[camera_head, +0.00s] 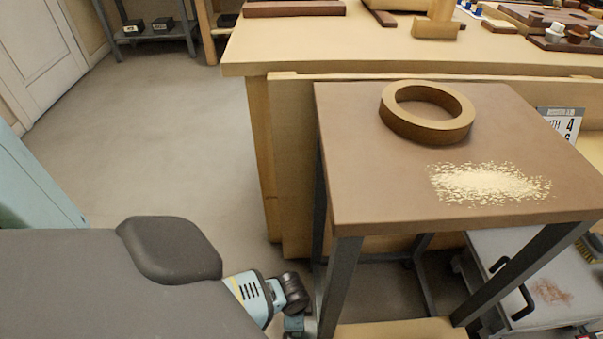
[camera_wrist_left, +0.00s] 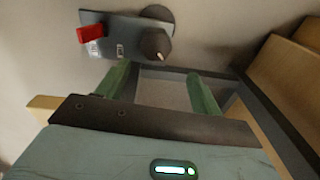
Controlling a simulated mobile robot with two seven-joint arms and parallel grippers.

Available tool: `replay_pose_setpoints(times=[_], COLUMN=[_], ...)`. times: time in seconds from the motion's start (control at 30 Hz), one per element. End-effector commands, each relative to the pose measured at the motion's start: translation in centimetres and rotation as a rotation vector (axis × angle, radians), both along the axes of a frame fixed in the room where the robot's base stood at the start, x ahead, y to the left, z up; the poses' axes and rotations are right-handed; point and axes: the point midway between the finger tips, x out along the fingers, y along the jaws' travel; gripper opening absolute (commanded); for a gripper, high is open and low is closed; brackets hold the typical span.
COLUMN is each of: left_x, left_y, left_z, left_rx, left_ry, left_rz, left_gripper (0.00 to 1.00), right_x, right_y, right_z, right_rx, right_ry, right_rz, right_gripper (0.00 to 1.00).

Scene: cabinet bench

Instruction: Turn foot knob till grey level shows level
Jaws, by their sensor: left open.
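In the left wrist view a dark knob (camera_wrist_left: 151,43) with a pale pointer mark sits at the right end of a grey plate (camera_wrist_left: 120,30). A red tab (camera_wrist_left: 90,33) sticks out at the plate's left end. My left gripper (camera_wrist_left: 156,78) is open, its two green fingers apart and empty, with the knob beyond the fingertips. I cannot tell how far off the knob is. A stand with a brown top (camera_head: 370,180) and dark legs is in the head view; no grey level can be made out. My right gripper is not in view.
On the stand's top lie a round wooden ring (camera_head: 427,128) and a patch of pale shavings (camera_head: 485,183). A wooden bench (camera_head: 330,45) stands behind it. A grey cart (camera_head: 530,290) is at the lower right. The floor (camera_head: 170,130) to the left is clear.

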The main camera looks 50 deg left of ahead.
Motion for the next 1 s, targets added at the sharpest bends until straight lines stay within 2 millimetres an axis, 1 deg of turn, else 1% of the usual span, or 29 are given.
replay_pose_setpoints(times=[0.03,0.17,0.3,0.4,0.47,0.8,0.9,1.0], left_x=[-0.2,-0.8,-0.9,-0.9,-0.9,-1.0,-0.9,-0.9], left_y=[0.2,0.2,0.2,0.1,0.2,0.1,0.1,0.1], left_z=[0.4,0.8,0.8,0.4,-0.1,-5.1,-6.1,-6.8], left_rx=[0.009,0.018,0.018,0.018,0.018,0.018,0.018,0.018], left_ry=[0.027,0.068,0.076,0.076,0.076,0.077,0.076,0.075], left_rz=[-0.017,-0.038,-0.041,-0.041,-0.040,-0.040,-0.040,-0.040], left_gripper=[0.66,0.66,0.66,0.66,0.66,0.66,0.66,0.66], right_x=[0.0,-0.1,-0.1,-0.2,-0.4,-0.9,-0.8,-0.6], right_y=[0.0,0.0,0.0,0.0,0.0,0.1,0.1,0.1], right_z=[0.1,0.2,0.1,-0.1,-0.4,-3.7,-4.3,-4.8], right_rx=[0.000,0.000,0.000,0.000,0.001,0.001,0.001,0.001], right_ry=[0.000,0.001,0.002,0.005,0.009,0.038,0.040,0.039], right_rz=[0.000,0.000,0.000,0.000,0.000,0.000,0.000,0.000], right_gripper=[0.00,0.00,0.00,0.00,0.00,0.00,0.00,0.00])
